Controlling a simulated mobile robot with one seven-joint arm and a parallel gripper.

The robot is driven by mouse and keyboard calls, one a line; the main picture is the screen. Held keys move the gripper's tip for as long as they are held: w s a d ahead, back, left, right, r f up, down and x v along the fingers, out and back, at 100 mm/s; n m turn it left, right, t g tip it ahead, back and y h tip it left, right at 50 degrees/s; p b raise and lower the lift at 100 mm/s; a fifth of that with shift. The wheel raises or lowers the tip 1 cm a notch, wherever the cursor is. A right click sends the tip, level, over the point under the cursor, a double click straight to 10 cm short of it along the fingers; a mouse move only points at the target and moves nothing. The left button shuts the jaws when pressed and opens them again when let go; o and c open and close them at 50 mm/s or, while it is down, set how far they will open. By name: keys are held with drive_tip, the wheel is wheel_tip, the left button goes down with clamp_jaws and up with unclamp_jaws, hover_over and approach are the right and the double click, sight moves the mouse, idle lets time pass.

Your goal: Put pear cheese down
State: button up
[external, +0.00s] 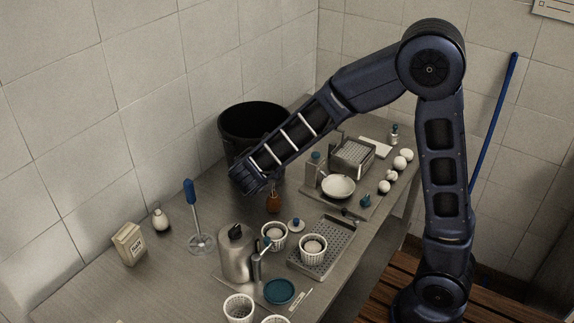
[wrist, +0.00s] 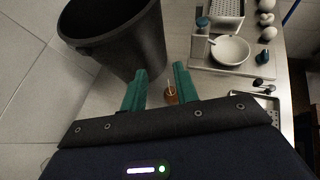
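The pear cheese (external: 273,203) is a small brown, pear-shaped piece with a thin pale tie at its top. It appears to stand on the steel table, in front of the black bin. In the wrist view the pear cheese (wrist: 170,97) shows low between my fingers, partly covered by the right one. My gripper (external: 258,188) is just above and left of it in the external view. In the wrist view my gripper (wrist: 160,68) has its two teal fingers apart, with a clear gap and nothing clamped between them.
The black bin (external: 232,128) stands close behind my gripper; the wrist view shows its wall (wrist: 125,45) beside the left finger. A white bowl (external: 338,187), a perforated tray (external: 325,262), white baskets (external: 313,250) and a steel jug (external: 235,258) crowd the right and front.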

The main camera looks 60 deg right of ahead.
approach(273, 185)
drive_tip(key=x, duration=0.3)
drive_tip(key=shift+x, duration=3.75)
clamp_jaws()
